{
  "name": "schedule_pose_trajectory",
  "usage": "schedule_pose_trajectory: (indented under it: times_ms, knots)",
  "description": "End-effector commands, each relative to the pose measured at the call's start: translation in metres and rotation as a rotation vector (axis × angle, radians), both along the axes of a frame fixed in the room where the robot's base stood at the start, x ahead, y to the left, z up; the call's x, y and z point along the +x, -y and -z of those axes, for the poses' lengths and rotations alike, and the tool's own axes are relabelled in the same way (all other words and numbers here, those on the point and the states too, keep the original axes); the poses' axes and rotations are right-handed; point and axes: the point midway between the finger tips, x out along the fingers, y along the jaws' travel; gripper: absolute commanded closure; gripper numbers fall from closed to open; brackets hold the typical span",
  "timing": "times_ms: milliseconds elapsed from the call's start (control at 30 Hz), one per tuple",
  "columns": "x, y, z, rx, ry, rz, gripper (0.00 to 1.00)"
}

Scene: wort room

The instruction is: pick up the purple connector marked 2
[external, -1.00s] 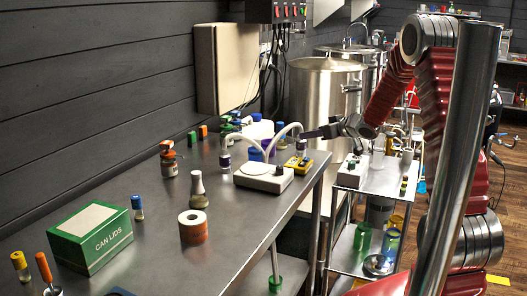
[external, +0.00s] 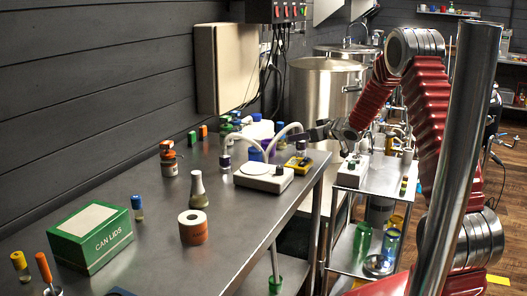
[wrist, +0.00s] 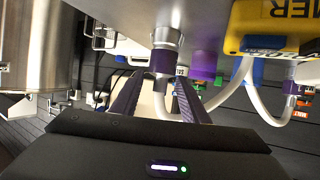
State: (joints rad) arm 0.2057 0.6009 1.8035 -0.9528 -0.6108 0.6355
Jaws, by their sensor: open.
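Two purple connectors on white hoses show in the external view: one (external: 301,146) by my gripper (external: 312,134), one (external: 224,160) farther left, beyond the white-topped device (external: 264,177). In the wrist view, a purple connector (wrist: 163,63) with a metallic upper part and white hose is near the tips of my open gripper (wrist: 158,84), roughly between the two dark fingers. I cannot tell whether the fingers touch it. Another purple connector (wrist: 291,88) is at the right of that view. I cannot read a 2 on either connector.
A yellow box (external: 299,163) is just below the near connector; it also shows in the wrist view (wrist: 268,28). Blue and purple items crowd close by. A green can-lids box (external: 91,236) and an orange-white roll (external: 193,227) stand nearer the front. Steel tanks (external: 325,92) are behind.

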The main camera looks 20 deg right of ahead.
Motion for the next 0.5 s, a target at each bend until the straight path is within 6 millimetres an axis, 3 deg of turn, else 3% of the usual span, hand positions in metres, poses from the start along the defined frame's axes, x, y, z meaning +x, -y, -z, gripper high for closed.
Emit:
schedule_pose_trajectory:
  times_ms: [300,500]
  knots:
    - [0.030,-0.011,0.017,-0.001,0.000,-0.001,0.59]
    - [0.037,-0.012,0.019,-0.001,0.000,0.000,0.59]
